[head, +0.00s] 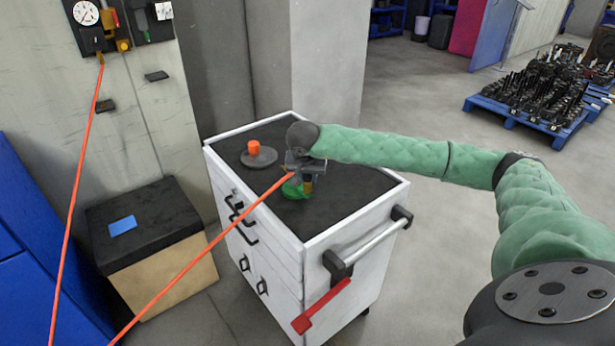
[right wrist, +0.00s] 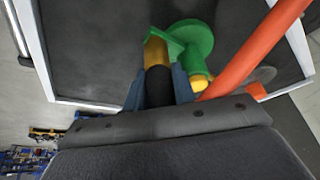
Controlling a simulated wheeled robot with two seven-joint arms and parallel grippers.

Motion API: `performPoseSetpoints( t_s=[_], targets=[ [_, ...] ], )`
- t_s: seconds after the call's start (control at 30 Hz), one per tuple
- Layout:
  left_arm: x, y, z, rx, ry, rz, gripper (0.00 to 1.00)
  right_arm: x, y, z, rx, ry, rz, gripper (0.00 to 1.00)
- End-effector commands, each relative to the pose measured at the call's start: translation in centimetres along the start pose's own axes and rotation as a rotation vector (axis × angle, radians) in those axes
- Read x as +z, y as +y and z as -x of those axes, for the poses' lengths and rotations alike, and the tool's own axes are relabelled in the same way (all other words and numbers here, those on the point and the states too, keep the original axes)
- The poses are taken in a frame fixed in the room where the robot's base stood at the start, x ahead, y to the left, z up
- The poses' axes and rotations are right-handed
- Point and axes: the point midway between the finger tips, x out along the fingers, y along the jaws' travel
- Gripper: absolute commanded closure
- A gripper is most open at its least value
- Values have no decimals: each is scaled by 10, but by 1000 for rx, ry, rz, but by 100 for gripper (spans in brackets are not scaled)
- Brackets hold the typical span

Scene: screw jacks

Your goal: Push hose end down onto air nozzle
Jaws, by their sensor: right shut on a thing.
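The orange hose (head: 215,243) rises from the lower left of the head view to my right gripper (head: 303,174). In the right wrist view, my right gripper (right wrist: 160,88) is shut on the black and brass hose end (right wrist: 157,72), and the hose (right wrist: 255,50) runs past on the right. The green air nozzle (right wrist: 196,45), with a round part and a yellow piece, is right by the brass tip. In the head view the nozzle (head: 295,189) is on the cart top under the gripper. I cannot tell whether the tip touches it. My left gripper is not in view.
The white cart (head: 270,222) has a dark top, a side handle and a red lever (head: 322,307). An orange piece on a grey disc (head: 258,157) stands behind the gripper. A box (head: 150,240) stands at left, by a wall with a gauge (head: 86,13).

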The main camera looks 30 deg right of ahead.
Motion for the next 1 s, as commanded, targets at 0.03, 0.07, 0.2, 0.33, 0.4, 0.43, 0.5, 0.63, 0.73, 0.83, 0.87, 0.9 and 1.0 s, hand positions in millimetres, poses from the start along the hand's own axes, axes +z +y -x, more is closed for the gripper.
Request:
performPoseSetpoints(
  t_s=[0.03, 0.07, 0.2, 0.33, 0.4, 0.43, 0.5, 0.63, 0.73, 0.83, 0.87, 0.9, 1.0],
  targets=[
    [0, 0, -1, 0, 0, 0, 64, 0, 0, -1, 0, 0, 0, 100],
    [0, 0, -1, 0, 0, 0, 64, 0, 0, -1, 0, 0, 0, 100],
    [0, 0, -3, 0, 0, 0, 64, 1, 0, -2, 0, 0, 0, 100],
    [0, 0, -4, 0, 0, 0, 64, 1, 0, -3, 0, 0, 0, 100],
    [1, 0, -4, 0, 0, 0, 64, 2, 0, -4, 0, 0, 0, 100],
    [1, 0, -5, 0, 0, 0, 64, 2, 0, -4, 0, 0, 0, 100],
    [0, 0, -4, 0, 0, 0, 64, 1, 0, -4, 0, 0, 0, 60],
    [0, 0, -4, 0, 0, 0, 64, 1, 0, -4, 0, 0, 0, 48],
    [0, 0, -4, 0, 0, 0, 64, 2, 0, -4, 0, 0, 0, 48],
    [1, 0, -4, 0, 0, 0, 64, 2, 0, -4, 0, 0, 0, 48],
    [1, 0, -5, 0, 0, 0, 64, 2, 0, -3, 0, 0, 0, 48],
    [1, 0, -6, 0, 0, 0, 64, 2, 0, -2, -1, 0, 0, 48],
    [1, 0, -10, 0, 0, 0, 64, 1, 0, 6, -1, 1, 0, 48]
  ],
)
